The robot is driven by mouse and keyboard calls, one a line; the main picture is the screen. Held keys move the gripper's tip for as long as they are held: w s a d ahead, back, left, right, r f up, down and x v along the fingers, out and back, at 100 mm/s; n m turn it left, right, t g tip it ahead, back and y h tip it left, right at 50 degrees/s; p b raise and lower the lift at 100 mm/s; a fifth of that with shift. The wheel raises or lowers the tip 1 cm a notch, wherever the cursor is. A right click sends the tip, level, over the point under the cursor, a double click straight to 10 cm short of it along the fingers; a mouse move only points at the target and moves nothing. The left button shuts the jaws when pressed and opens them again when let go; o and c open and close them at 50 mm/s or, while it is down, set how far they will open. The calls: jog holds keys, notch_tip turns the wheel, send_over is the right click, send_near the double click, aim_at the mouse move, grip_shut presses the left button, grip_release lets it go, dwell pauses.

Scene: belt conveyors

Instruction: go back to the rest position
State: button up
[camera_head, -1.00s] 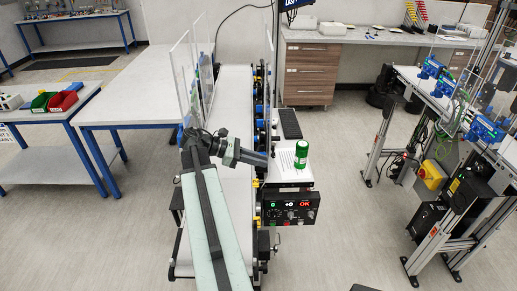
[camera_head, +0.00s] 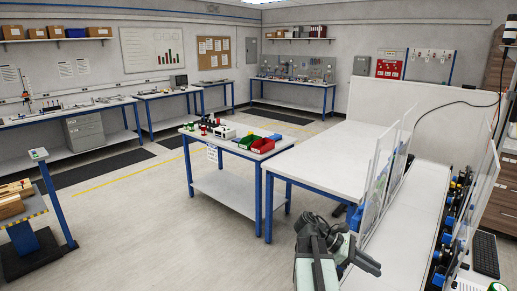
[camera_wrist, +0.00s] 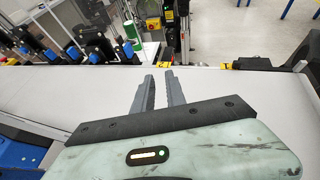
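My gripper (camera_wrist: 160,78) is empty. Its two grey fingers are apart with a gap between them, over the pale conveyor belt (camera_wrist: 215,100) in the wrist view. In the head view my gripper (camera_head: 367,262) is low, right of centre, at the end of my folded-looking arm, in front of the conveyor (camera_head: 405,240). The green can (camera_wrist: 130,30) stands beyond the fingers in the wrist view, beside the belt and apart from them. In the head view only its green top (camera_head: 497,287) shows at the bottom right corner.
A long white table (camera_head: 335,155) with blue legs stands left of the conveyor. Clear upright panels (camera_head: 375,185) line the belt's edge. A smaller table (camera_head: 228,190) carries red (camera_head: 263,145) and green bins. The floor at left is mostly open.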

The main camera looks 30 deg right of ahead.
jog(key=w+a+f+n+t+y, duration=0.1)
jog(key=w+a+f+t, duration=0.3)
jog(key=w+a, duration=0.6)
jog(key=w+a+f+n+t, duration=0.1)
jog(key=w+a+f+t, duration=0.35)
jog(key=a, duration=0.95)
jog(key=w+a+f+m+y, duration=0.1)
jog(key=w+a+m+y, duration=0.1)
jog(key=a, duration=0.5)
jog(key=w+a+f+m+t+y, duration=0.1)
jog(key=w+a+f+m+y, duration=0.1)
jog(key=a+m, duration=0.2)
jog(key=w+a+f+m+y, duration=0.2)
jog(key=a+m+y, duration=0.1)
jog(key=a, duration=0.7)
jog(key=shift+w+m+t, duration=0.35)
jog(key=shift+m, duration=0.15)
jog(key=shift+s+f, duration=0.1)
